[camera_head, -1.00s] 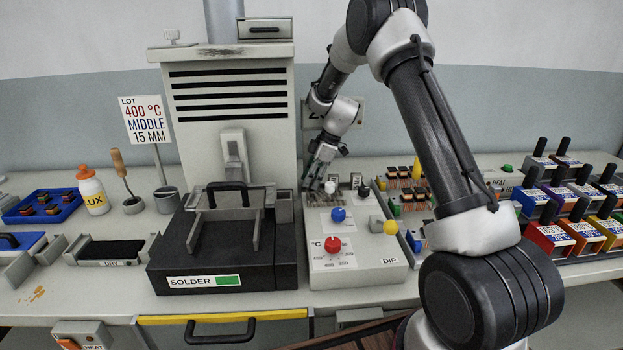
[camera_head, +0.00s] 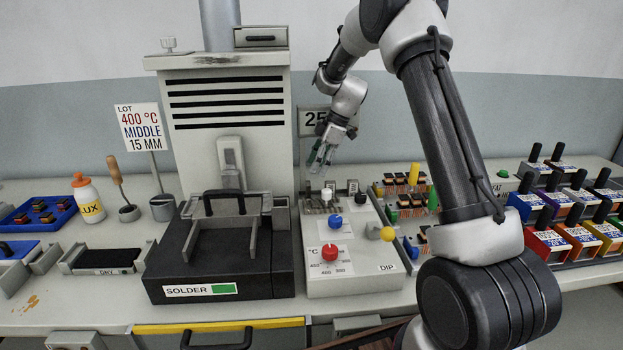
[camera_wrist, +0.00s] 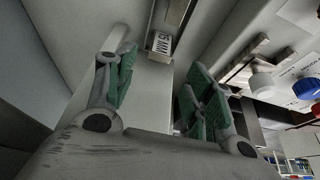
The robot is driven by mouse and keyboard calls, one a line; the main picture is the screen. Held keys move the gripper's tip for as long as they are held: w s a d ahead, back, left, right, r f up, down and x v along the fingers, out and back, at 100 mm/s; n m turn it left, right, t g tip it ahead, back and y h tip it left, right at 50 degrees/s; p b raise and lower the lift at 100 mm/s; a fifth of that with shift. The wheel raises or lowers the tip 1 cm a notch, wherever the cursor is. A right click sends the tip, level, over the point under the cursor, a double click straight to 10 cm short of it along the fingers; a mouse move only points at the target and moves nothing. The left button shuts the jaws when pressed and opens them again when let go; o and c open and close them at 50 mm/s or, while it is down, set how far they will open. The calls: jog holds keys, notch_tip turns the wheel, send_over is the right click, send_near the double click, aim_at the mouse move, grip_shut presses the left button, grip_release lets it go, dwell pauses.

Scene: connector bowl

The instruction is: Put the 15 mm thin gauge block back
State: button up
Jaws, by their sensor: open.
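In the wrist view, a grey metal block labelled 15 MM (camera_wrist: 162,43) stands beyond the fingertips, apart from them; I cannot tell how it is seated. My gripper (camera_head: 321,160) hangs above the back of the grey DIP control box (camera_head: 385,257). Its green-padded fingers, also in the wrist view (camera_wrist: 160,90), are spread and empty. In the head view, small light pieces (camera_head: 327,194) stand at the back of that box, below the fingers. A small marked block (camera_head: 352,187) stands to their right. Their lettering is too small to read there.
The black SOLDER pot (camera_head: 222,268) is left of the control box, with a tall vented housing (camera_head: 228,110) behind. A blue knob (camera_head: 335,222), red knob (camera_head: 330,252) and yellow knob (camera_head: 387,233) stick up. Component racks (camera_head: 412,203) are to the right.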

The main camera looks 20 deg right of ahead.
jog(key=shift+v, duration=1.9)
jog(key=s+d+r+m+t+h, duration=0.1)
jog(key=s+d+r+m+h, duration=0.15)
jog(key=s+r+m, duration=0.9)
jog(key=s+d+m+t+h, duration=0.1)
jog(key=s+d+m, duration=0.1)
jog(key=s, duration=1.3)
jog(key=s+d+r+m+t+h, duration=0.1)
jog(key=s+d+m, duration=0.1)
jog(key=s, duration=1.2)
jog(key=shift+s, duration=0.4)
jog(key=shift+d+r, duration=0.1)
jog(key=shift+d, duration=0.05)
